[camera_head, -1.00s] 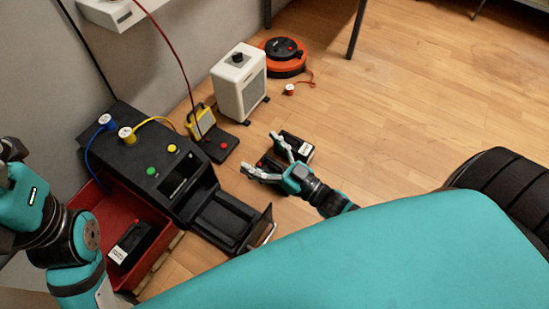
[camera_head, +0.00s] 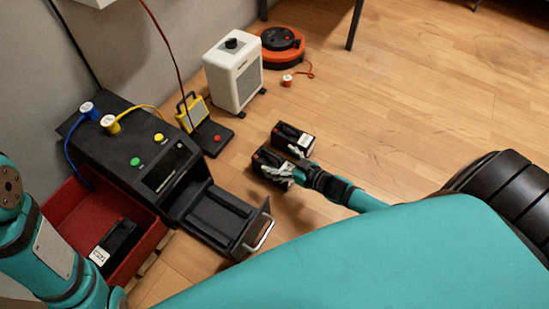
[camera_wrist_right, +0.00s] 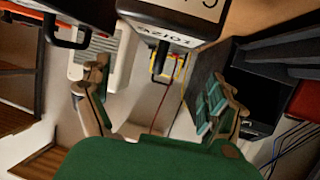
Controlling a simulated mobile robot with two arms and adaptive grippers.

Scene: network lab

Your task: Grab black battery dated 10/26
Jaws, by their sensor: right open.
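Another battery's black handle (camera_wrist_right: 68,42) shows at the left. My left gripper is out of view.
A black battery (camera_head: 118,238) lies in a red bin (camera_head: 70,206). A black tester (camera_head: 118,150) with an open tray (camera_head: 222,222) stands left of the floor batteries. A white heater (camera_head: 232,75), yellow device (camera_head: 193,110) and orange reel (camera_head: 282,48) stand behind. Floor to the right is clear.

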